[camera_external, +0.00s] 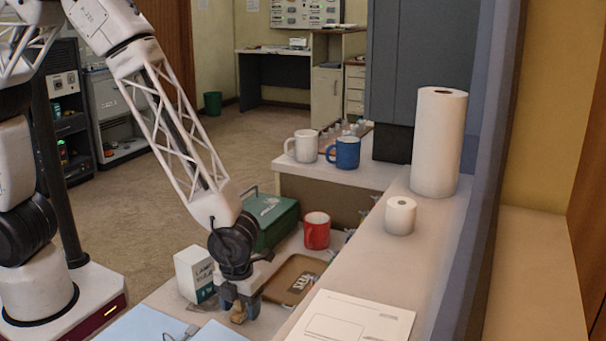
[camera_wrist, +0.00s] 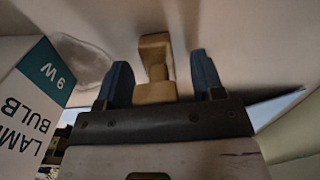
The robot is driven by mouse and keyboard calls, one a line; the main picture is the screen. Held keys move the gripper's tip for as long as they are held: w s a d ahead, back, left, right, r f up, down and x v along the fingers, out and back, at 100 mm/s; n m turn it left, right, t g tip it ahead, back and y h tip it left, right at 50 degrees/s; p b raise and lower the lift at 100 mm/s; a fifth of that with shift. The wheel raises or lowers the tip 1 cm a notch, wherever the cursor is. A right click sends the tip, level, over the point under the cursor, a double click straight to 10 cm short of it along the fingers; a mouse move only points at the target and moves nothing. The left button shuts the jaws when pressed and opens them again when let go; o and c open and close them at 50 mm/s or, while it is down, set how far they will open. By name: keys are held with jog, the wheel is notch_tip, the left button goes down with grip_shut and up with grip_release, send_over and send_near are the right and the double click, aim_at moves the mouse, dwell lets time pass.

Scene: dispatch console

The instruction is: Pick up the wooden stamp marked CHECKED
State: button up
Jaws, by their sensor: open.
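A wooden stamp (camera_wrist: 155,50) with a wide end, a narrower neck and a thicker block lies between the two blue fingers of my gripper (camera_wrist: 161,68) in the wrist view. Gaps show on both sides of it, so the fingers are apart from the wood. In the external view my gripper (camera_external: 240,303) points down at the worktop, with the stamp (camera_external: 238,314) partly hidden at its fingers. No marking on the stamp is readable.
A lamp bulb box (camera_external: 194,274) stands close left of my gripper, also seen in the wrist view (camera_wrist: 30,100). A brown tray (camera_external: 317,266) lies to the right, with a red mug (camera_external: 316,231) and green metal box (camera_external: 272,216) behind. A raised counter (camera_external: 390,262) borders the right.

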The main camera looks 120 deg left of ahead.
jog(key=c, duration=1)
jog(key=shift+r, duration=5)
